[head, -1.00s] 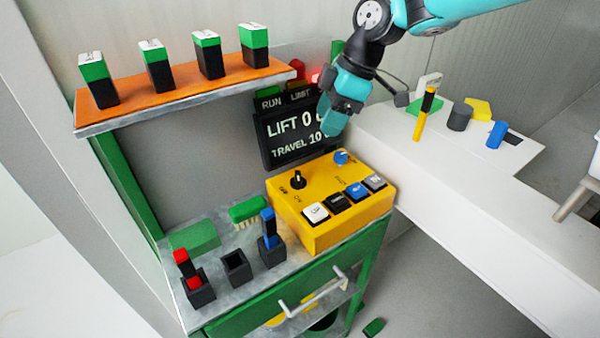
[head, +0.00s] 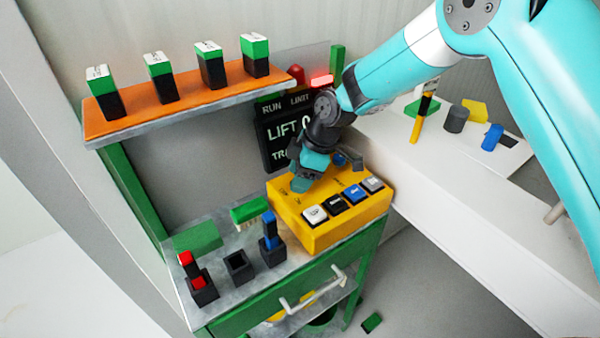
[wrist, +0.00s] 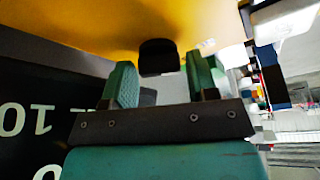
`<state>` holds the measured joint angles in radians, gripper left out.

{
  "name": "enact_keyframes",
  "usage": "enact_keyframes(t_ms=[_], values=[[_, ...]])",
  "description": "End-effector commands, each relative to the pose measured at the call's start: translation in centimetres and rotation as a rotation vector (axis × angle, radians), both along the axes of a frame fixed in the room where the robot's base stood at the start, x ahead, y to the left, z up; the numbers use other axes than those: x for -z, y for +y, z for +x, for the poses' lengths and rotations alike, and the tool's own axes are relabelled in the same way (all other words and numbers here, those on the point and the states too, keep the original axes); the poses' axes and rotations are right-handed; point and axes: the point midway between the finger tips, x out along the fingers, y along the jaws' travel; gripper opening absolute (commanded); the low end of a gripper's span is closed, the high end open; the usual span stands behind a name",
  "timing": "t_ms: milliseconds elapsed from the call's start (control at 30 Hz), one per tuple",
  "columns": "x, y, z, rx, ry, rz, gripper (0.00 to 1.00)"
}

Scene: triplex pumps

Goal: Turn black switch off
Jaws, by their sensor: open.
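The yellow control box (head: 325,235) stands on the metal bench top. In the head view my gripper (head: 300,184) is low over the box's back left part and hides the black switch. In the wrist view the black switch (wrist: 158,52) shows against the yellow face, ahead of and between the two green fingers of my gripper (wrist: 160,72). The fingers are apart, one on either side of its line, with nothing held. I cannot tell whether they reach around the switch. Its pointer direction cannot be made out.
White (head: 314,215), black (head: 337,204), blue (head: 356,193) and grey (head: 373,184) buttons line the box's front. The display (head: 283,130) stands behind. An orange shelf (head: 190,103) with green-black blocks is at upper left. A green brush (head: 249,211) lies left of the box.

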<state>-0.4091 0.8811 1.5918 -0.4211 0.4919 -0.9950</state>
Motion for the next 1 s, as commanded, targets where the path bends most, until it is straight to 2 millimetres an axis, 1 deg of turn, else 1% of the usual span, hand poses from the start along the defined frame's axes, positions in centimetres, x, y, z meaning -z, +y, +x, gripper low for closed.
enact_keyframes(t_ms=[100,167,200,233,267,467,667,867,1000], values=[[-0.02,-0.01,0.01,0.000,0.000,0.000,0.53],[-0.03,-0.01,0.01,0.000,0.000,0.000,0.39],[-0.04,-0.01,0.01,0.000,0.000,0.000,0.30],[-0.04,-0.01,0.01,0.000,0.000,0.000,0.23],[-0.05,-0.02,0.01,0.000,0.000,0.000,0.19],[-0.04,-0.05,0.01,0.008,0.000,0.000,0.19],[-0.03,-0.01,0.00,0.063,-0.002,0.002,0.19],[0.06,-0.01,-0.07,0.193,-0.002,0.001,0.19],[0.07,-0.01,-0.10,0.316,-0.003,0.001,0.19]])
